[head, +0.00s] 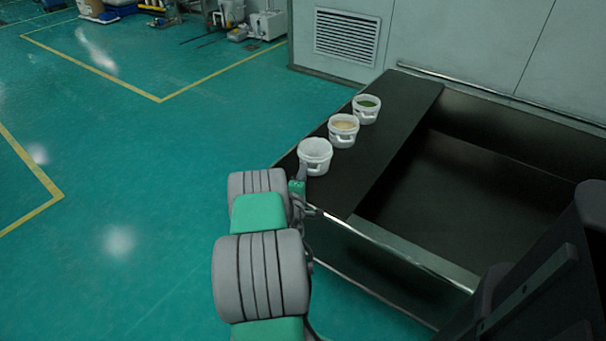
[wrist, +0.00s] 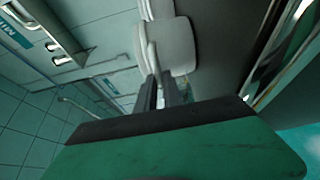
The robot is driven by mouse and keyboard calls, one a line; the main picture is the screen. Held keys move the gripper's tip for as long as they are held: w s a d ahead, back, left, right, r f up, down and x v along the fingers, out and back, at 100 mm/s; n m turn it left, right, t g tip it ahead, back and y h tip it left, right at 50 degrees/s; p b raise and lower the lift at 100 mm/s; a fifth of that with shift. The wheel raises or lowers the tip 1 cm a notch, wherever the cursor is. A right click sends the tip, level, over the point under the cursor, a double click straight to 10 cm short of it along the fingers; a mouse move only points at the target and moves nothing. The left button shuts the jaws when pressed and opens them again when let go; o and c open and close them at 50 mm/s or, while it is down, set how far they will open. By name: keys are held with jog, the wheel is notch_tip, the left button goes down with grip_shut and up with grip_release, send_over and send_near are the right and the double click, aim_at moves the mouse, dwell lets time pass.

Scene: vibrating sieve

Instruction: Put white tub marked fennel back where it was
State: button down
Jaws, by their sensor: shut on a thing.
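Three white tubs stand in a row along the dark ledge in the head view. The nearest tub (head: 315,157) has pale or empty-looking insides. The middle tub (head: 343,131) holds something beige, and the far tub (head: 367,109) something green. No marking is legible, so I cannot tell which is fennel. My gripper (head: 303,176) is at the near side of the nearest tub.
The dark ledge (head: 400,107) borders a deep black trough (head: 465,185) on the right, with a metal rim in front. A wall with a vent (head: 346,37) stands behind. Open green floor (head: 120,150) lies to the left.

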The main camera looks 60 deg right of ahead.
jog(key=c, duration=1.5)
grip_release()
jog(key=shift+f, duration=0.1)
